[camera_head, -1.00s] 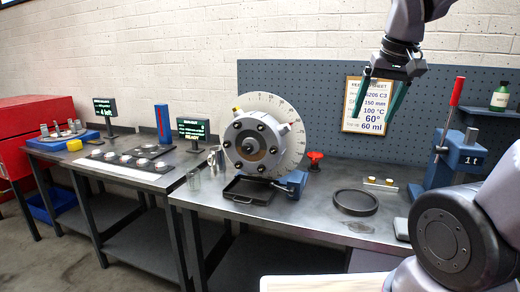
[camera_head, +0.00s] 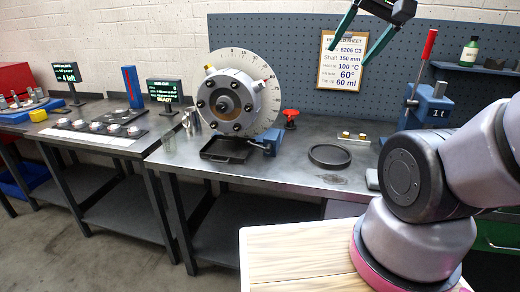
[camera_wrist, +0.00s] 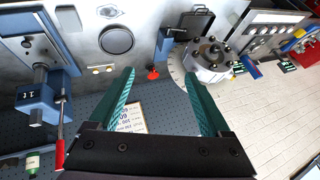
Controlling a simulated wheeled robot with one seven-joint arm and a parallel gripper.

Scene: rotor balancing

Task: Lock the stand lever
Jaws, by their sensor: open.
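The rotor (camera_head: 228,102), a grey hub with dark bolts before a white graduated disc (camera_head: 262,72), stands on the bench; it also shows in the wrist view (camera_wrist: 207,62). A blue block (camera_head: 270,141) sits at the foot of its stand. A red knob-like handle (camera_head: 290,114) stands just right of the disc; I cannot tell for sure whether it is the stand lever. My gripper (camera_head: 352,46) is open and empty, high in front of the pegboard. In the wrist view, the red handle (camera_wrist: 153,74) appears between my open fingers (camera_wrist: 159,76), apart from them.
A black tray (camera_head: 226,151) lies under the rotor. A dark ring (camera_head: 330,156) lies on the bench to the right. A blue press (camera_head: 427,106) with a red-handled lever (camera_head: 428,46) stands farther right. A data sheet (camera_head: 342,62) hangs on the pegboard. Bare bench (camera_head: 290,172) lies in front.

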